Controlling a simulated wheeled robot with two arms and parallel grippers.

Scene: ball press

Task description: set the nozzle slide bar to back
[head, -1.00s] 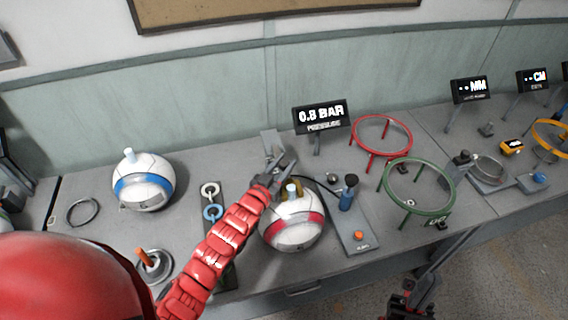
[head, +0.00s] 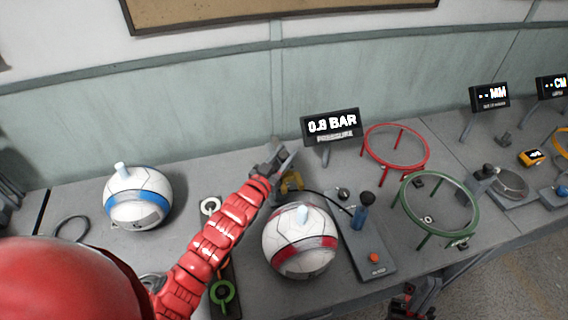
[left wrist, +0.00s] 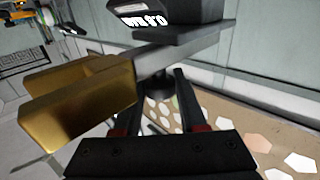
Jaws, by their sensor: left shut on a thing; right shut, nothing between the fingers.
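The nozzle slide bar shows in the left wrist view as a grey bar (left wrist: 200,48) with a dark knob (left wrist: 158,85) under it. A brass nozzle block (left wrist: 75,100) is beside it. In the head view the brass nozzle (head: 291,184) is behind the white-and-red ball (head: 300,242), apart from its pale valve stem. My left gripper (head: 270,160) is behind the ball, shut on the slide bar's knob; its fingers (left wrist: 160,105) flank the knob in the wrist view. My right gripper (head: 408,302) is shut and empty, low beyond the bench's front edge.
A "0.8 BAR" display (head: 331,125) stands just right of my left gripper. A base with a blue lever (head: 361,215) and orange button (head: 374,258) is right of the ball. Red (head: 397,147) and green (head: 440,202) ring stands are farther right. A white-and-blue ball (head: 138,198) is left.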

